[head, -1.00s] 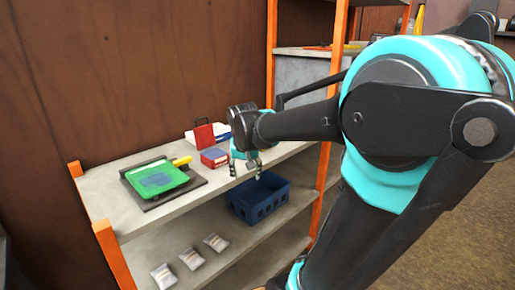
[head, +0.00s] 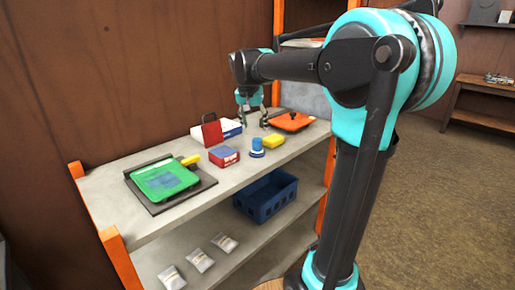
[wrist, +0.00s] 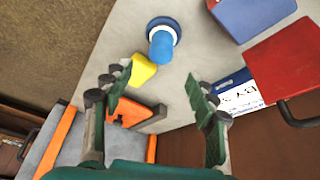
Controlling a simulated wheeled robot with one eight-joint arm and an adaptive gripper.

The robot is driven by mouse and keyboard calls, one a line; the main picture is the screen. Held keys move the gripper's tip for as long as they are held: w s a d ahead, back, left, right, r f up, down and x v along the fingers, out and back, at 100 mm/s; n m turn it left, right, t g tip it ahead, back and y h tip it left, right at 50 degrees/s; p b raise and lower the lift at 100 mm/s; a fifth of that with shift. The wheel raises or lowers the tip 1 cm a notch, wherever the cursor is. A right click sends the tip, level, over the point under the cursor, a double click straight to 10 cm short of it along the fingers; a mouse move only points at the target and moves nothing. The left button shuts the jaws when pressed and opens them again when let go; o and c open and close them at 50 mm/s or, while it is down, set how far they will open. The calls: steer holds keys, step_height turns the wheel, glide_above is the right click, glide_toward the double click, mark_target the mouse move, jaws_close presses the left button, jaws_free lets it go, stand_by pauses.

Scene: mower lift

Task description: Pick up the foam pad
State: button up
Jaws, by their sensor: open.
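A small yellow block (head: 273,141), which looks like the foam pad, lies on the upper shelf, right of a blue and white round piece (head: 257,148). In the wrist view the yellow block (wrist: 143,70) shows just beyond the left finger, beside the blue and white piece (wrist: 162,44). My gripper (head: 252,121) is open and empty above the back of the shelf, behind the yellow block and apart from it. In the wrist view my gripper's fingertips (wrist: 158,81) are spread wide with nothing between them.
An orange tool (head: 291,121) lies right of the gripper. A red and blue block (head: 223,155), a red panel with a handle (head: 212,133) and a white-blue box (head: 230,129) stand to the left. A green tray (head: 166,181) is farther left. A blue crate (head: 267,195) sits below.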

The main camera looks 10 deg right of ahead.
mark_target(257, 139)
steer(key=x, duration=0.4)
steer(key=shift+w+f, duration=0.1)
steer(key=shift+f, duration=0.05)
steer(key=shift+s+x, duration=0.2)
steer(key=shift+x, duration=2.45)
steer(key=shift+a, duration=0.1)
jaws_close()
step_height(257, 139, up, 20)
